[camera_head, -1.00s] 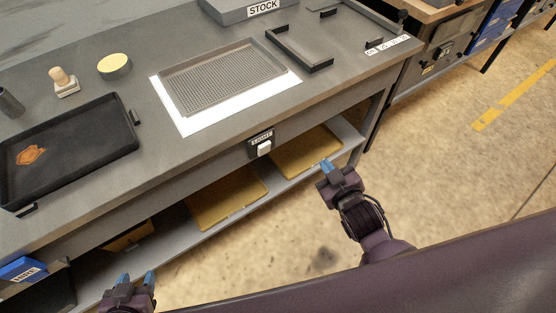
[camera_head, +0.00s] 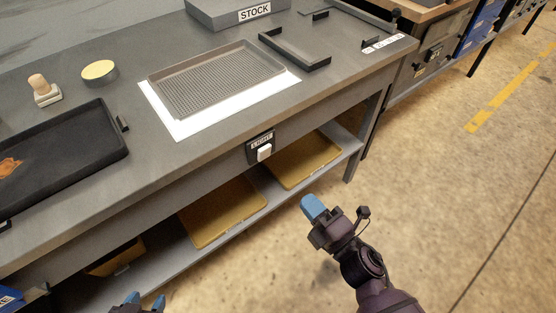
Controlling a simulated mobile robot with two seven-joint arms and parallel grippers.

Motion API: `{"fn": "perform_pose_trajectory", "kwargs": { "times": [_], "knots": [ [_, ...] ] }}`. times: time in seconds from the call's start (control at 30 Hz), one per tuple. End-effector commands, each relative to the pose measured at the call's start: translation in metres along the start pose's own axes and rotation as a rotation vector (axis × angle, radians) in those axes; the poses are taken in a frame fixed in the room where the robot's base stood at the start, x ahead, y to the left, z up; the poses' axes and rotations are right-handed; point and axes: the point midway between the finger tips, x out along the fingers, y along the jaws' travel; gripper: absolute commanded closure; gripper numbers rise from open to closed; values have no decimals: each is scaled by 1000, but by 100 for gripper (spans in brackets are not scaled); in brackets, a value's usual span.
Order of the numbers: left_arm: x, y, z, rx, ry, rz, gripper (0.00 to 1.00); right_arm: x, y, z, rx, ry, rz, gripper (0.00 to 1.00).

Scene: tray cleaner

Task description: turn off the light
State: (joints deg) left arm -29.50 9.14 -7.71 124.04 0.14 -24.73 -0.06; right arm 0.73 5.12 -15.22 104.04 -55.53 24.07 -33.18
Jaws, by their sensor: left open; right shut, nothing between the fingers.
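The light switch (camera_head: 264,152) is a white rocker on a dark plate with a label above it, fixed to the front edge of the workbench. A bright white light panel (camera_head: 180,131) glows on the bench top under a grey mesh tray (camera_head: 215,80). My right gripper (camera_head: 312,207) has blue fingertips, is shut and empty, and is in front of the bench, below and to the right of the switch, apart from it. My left gripper (camera_head: 145,302) is open at the bottom edge, with only its blue fingertips and a bit of its body showing.
A dark tray (camera_head: 75,140) with an orange-brown stain, a wooden-handled stamp (camera_head: 43,90) and a round yellow-topped tin (camera_head: 99,72) are on the bench. Yellow trays (camera_head: 222,212) lie on the shelf below. The floor to the right is clear.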

Motion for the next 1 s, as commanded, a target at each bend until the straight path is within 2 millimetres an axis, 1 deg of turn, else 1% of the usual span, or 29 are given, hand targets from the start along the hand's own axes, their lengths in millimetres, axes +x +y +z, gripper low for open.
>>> {"fn": "perform_pose_trajectory", "kwargs": {
  "times": [0.37, 0.53, 0.67, 1.0],
  "knots": [
    [1, 2, 7, -5, -15, 2, 51, 0, 0, 0, -12, -1, 0, 100],
    [2, 3, 8, -5, -16, 3, 51, 8, 0, 0, -11, -1, 1, 100],
    [2, 3, 9, -5, -17, 3, 51, 24, 0, 0, -11, -1, 3, 100],
    [2, 2, 9, 1, -17, 5, 51, 84, 0, 0, -10, -1, 2, 100]
  ]
}}
